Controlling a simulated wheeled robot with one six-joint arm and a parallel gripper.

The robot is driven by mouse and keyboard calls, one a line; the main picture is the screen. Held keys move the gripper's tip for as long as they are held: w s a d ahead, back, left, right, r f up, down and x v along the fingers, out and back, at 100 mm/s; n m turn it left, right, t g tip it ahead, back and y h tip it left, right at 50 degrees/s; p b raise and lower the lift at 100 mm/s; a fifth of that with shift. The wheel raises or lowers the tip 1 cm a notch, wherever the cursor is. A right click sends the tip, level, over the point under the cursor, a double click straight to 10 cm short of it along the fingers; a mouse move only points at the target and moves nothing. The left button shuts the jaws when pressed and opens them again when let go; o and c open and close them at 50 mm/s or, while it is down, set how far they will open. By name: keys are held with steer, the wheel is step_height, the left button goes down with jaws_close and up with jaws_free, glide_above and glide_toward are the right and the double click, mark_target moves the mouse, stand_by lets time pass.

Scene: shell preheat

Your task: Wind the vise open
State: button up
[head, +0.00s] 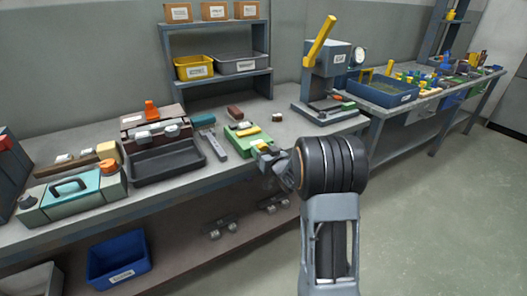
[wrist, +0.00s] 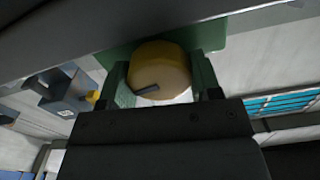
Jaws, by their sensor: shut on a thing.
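The green vise (head: 245,134) sits on the bench near its front edge, with a yellow piece on top. In the wrist view a round tan knob (wrist: 160,68) with a short dark bar across it stands in front of a green body (wrist: 213,40). My gripper (head: 264,150) is at the vise's front end; in the wrist view its two fingers (wrist: 160,85) flank the knob on both sides and are shut on it. My wrist and arm hide part of the vise front in the head view. The gap between the vise jaws cannot be made out.
A grey press (head: 328,70) with a yellow lever stands right of the vise. A black tray (head: 165,162) and a teal-lidded toolbox (head: 72,195) are to the left. A shelf rack (head: 215,80) with bins stands behind. Open floor (head: 430,220) lies to the right.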

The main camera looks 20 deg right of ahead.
steer(key=shift+c, duration=1.1)
steer(key=shift+f+n+b, duration=0.15)
steer(key=shift+n+b, duration=0.15)
steer(key=shift+b, duration=0.3)
steer(key=shift+n+b, duration=0.3)
steer(key=shift+b, duration=0.15)
steer(key=n+b, duration=0.2)
steer(key=b, duration=0.1)
steer(key=shift+f+n, duration=0.1)
steer(key=shift+n, duration=0.2)
steer(key=shift+a+n+b, duration=0.1)
steer(key=shift+n+b, duration=1)
steer(key=shift+b, duration=0.05)
steer(key=shift+r, duration=0.2)
